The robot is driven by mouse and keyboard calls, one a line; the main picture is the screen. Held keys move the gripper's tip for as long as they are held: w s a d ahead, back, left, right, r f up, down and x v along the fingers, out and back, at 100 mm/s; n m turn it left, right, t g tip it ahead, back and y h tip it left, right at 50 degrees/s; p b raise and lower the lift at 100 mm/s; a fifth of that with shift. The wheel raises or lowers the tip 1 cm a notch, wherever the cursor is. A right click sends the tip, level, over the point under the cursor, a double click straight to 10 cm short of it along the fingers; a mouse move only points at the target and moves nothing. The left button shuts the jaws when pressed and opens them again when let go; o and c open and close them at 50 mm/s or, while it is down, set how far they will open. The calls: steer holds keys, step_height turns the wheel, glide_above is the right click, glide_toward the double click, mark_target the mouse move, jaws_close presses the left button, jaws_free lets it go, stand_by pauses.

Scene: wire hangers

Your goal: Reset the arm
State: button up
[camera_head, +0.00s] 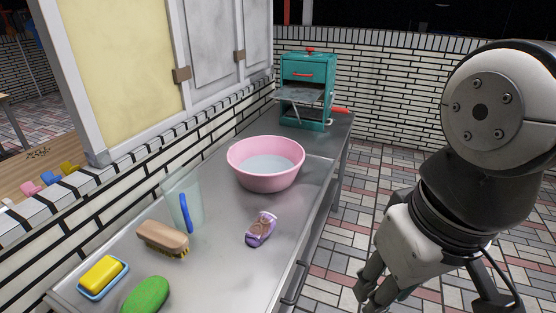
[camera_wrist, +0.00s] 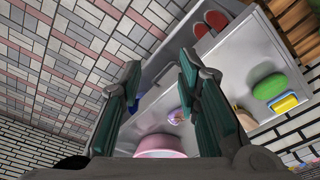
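My gripper (camera_head: 372,288) is at the lower right of the head view, out over the tiled floor beside the metal counter (camera_head: 215,215). Its fingers are partly cut off by the bottom edge of that view. In the wrist view the two fingers of my gripper (camera_wrist: 160,68) stand well apart with nothing between their tips. The gripper is open and empty, and it touches nothing that I can see. My arm is bent at the right side of the head view, clear of the counter.
The floor (camera_head: 375,170) right of the counter is free.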

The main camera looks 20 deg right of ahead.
step_height(320, 180, up, 13)
steer(key=t+p, duration=0.2)
steer(key=p, duration=0.9)
steer(key=shift+d, duration=0.2)
